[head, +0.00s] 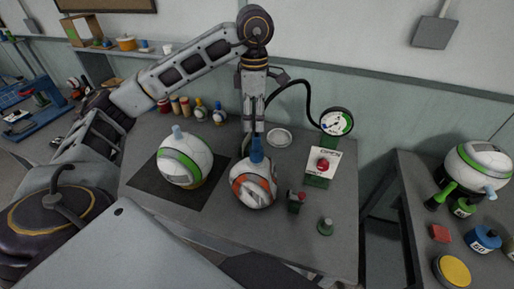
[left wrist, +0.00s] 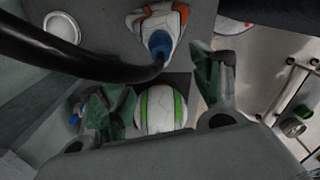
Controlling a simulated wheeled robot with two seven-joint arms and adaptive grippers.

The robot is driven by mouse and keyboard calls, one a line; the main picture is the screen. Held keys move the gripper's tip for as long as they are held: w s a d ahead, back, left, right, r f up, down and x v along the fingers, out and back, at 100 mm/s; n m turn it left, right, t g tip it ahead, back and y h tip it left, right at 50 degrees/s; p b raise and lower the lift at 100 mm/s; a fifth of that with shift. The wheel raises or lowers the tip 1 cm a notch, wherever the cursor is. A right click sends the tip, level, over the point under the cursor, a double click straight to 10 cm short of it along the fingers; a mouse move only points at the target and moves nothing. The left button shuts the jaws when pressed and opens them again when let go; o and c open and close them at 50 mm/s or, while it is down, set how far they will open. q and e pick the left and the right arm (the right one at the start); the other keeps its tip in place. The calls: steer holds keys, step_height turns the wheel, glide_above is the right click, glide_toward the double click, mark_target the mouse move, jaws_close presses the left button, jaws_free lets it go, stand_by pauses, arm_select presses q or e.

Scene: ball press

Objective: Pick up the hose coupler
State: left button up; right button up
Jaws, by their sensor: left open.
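The hose coupler (head: 257,149) is a blue fitting at the end of a black hose (head: 303,85). It stands at the top of a white and orange ball (head: 253,186) on the grey table. In the left wrist view the coupler (left wrist: 160,42) shows at the hose end, against that ball (left wrist: 158,18). My left gripper (head: 253,127) points down just above the coupler in the head view. Its two green-padded fingers are spread, with nothing held between them. How close the fingers are to the coupler is hard to tell. My right gripper is not in view.
A white and green ball (head: 184,162) sits on a dark mat. A gauge (head: 336,122) and a red-button box (head: 321,167) stand to the right. A white dish (head: 279,137) and small bottles (head: 200,110) are at the back. Another table with a ball (head: 477,165) is at far right.

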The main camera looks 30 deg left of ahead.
mark_target(257, 152)
arm_select(q)
steer(key=shift+f, duration=4.35)
steer(key=shift+d+f+p, duration=0.15)
steer(key=shift+f+p, duration=0.25)
steer(key=shift+f, duration=0.55)
steer(key=shift+d+f+p, duration=0.1)
steer(key=shift+f+p, duration=0.25)
steer(key=shift+f, duration=1.3)
steer(key=c, duration=1.2)
